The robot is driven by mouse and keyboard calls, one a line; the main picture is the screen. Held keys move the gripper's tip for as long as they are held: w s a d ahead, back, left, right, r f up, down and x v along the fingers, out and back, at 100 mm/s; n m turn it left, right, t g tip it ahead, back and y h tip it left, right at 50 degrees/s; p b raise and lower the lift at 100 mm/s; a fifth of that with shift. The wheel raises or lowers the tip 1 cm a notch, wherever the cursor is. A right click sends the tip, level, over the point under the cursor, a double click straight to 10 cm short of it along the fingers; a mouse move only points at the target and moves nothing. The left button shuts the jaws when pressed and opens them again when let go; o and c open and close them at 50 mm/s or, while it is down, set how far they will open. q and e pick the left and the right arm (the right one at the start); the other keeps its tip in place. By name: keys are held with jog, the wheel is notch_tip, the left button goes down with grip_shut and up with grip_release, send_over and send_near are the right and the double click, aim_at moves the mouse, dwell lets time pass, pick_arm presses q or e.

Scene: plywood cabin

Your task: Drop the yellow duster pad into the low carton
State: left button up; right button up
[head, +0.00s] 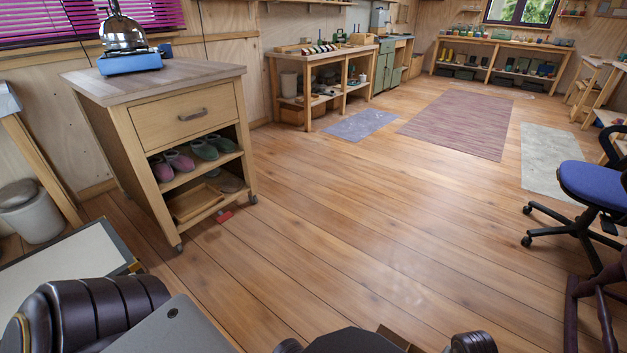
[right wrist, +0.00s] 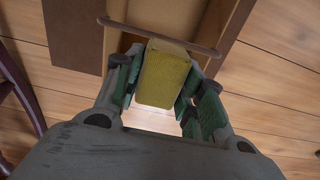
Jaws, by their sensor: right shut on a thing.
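The yellow duster pad (right wrist: 163,78) shows in the right wrist view, between the green-lined fingers of my right gripper (right wrist: 160,85), which is shut on it. A brown cardboard box (right wrist: 228,28), seemingly the low carton, lies beyond the pad at the top of that view. The pad's far end overlaps the carton's near edge in the picture; I cannot tell how high it is above it. Much of the carton's inside is hidden or out of frame. In the head view the pad is not visible. My left gripper is not in view.
A wheeled wooden cabinet (head: 185,115) with shoes on its shelf stands at left. A blue swivel chair (head: 592,185) stands at right. The plank floor between is clear, with rugs (head: 460,122) farther back.

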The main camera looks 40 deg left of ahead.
jog(key=shift+f+b, duration=0.8)
jog(key=shift+f, duration=0.4)
jog(key=o, duration=1.1)
jog(key=shift+o, duration=0.2)
jog(key=shift+r, duration=5.95)
